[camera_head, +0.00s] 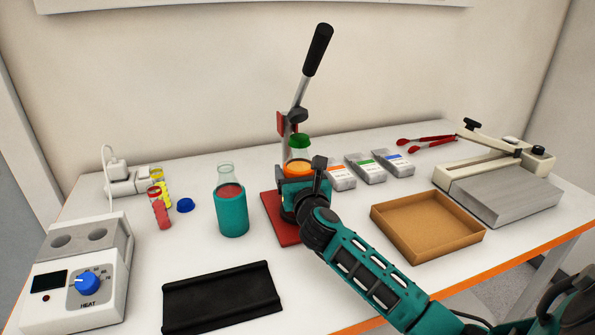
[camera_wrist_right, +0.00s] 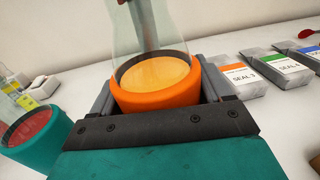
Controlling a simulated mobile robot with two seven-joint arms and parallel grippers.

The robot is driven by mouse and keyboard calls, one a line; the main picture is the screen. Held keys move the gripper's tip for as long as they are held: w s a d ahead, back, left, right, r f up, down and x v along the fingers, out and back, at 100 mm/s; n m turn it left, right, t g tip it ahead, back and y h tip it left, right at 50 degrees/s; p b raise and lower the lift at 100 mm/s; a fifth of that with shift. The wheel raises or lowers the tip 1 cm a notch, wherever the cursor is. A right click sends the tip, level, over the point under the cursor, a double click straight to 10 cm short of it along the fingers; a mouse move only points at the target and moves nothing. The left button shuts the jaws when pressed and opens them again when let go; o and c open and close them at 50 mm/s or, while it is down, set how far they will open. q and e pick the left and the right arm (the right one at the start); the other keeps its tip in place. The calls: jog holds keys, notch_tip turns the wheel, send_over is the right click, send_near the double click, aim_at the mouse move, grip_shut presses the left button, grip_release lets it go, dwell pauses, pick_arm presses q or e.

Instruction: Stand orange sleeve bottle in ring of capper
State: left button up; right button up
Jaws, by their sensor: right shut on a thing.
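The orange sleeve bottle (camera_head: 297,168) has a clear neck and orange contents. My right gripper (camera_head: 300,182) is shut on it, and the bottle looks upright. In the right wrist view the orange sleeve (camera_wrist_right: 158,100) sits between the jaws. The capper (camera_head: 281,222) has a red base and a tall lever with a black handle. A green piece (camera_head: 299,141) shows at the capper, just above the bottle's neck. The bottle is over the capper's base in the head view. The ring is hidden behind my gripper, so I cannot tell whether the bottle touches it. My left gripper is out of view.
A teal sleeve bottle (camera_head: 231,208) stands left of the capper. A black tray (camera_head: 222,298) lies in front, and a cardboard tray (camera_head: 428,254) is to the right. Seal packs (camera_head: 340,177) lie behind it. A heater (camera_head: 82,277) stands at far left.

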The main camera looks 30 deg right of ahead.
jog(key=shift+f+b, duration=0.6)
jog(key=shift+f, duration=0.2)
jog(key=shift+p, duration=0.3)
dwell(0.6)
jog(key=shift+f, duration=0.2)
jog(key=o, duration=1.1)
jog(key=shift+o, duration=0.5)
jog(key=shift+f, duration=0.1)
jog(key=shift+s, duration=0.15)
jog(key=v, duration=1.2)
jog(key=shift+s+a, duration=0.15)
jog(key=shift+s, duration=0.15)
